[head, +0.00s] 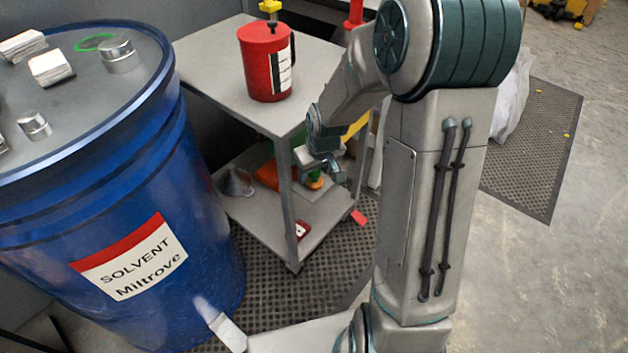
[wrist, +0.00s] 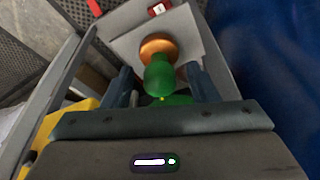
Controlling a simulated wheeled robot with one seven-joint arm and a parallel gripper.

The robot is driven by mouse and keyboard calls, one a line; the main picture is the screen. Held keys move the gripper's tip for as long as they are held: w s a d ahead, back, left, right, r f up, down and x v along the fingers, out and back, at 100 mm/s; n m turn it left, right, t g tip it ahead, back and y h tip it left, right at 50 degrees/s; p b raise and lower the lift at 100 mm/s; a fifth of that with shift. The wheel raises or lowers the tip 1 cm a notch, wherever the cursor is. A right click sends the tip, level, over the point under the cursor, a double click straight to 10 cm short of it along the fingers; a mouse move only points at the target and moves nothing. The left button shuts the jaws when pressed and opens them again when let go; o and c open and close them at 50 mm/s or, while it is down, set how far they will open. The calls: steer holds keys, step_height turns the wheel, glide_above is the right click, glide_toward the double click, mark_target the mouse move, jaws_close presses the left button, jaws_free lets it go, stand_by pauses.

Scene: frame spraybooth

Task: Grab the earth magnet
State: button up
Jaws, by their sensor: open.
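A green-handled piece with a round copper-coloured base, which looks like the earth magnet (wrist: 159,49), is on the trolley's lower shelf. In the head view only a small part of the earth magnet (head: 315,183) shows below my gripper (head: 320,167). In the wrist view my gripper (wrist: 160,83) is open, with one blue-grey finger on each side of the green handle. The handle reaches into the space between the fingers. I cannot tell whether either finger touches it. More green shows behind the gripper's palm edge.
The grey trolley's top (head: 215,75) is above the shelf and carries a red can (head: 267,65). A trolley leg (head: 289,205) is close beside my gripper. A blue solvent drum (head: 110,220) stands left. An orange item (head: 268,176) and a grey funnel-like item (head: 237,183) are also on the shelf.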

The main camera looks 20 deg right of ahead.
jaws_close()
steer(key=shift+r, duration=0.1)
